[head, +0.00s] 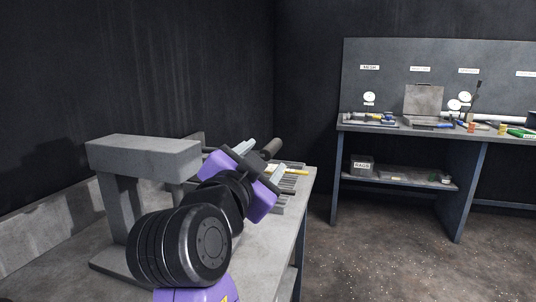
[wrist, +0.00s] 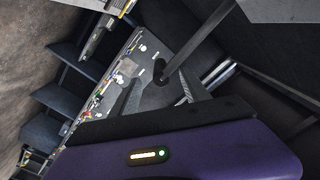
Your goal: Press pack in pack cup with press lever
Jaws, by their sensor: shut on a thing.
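The grey press (head: 140,152) stands on the bench at the left in the head view. My gripper (head: 265,156) is at the right side of the press and is shut on the press lever, whose dark round end (head: 271,147) shows just past the fingers. In the wrist view the lever is a dark bar (wrist: 200,39) running from the upper right down to between the fingertips of my gripper (wrist: 161,90). I cannot make out the pack or the pack cup; my arm and gripper cover part of the press and bench.
The bench top (head: 265,235) is bare at the front right. A slotted grey rack (head: 287,184) and a yellow item (head: 297,172) lie just behind my gripper. A second workbench (head: 400,129) with tools stands across open floor (head: 390,240) at the right.

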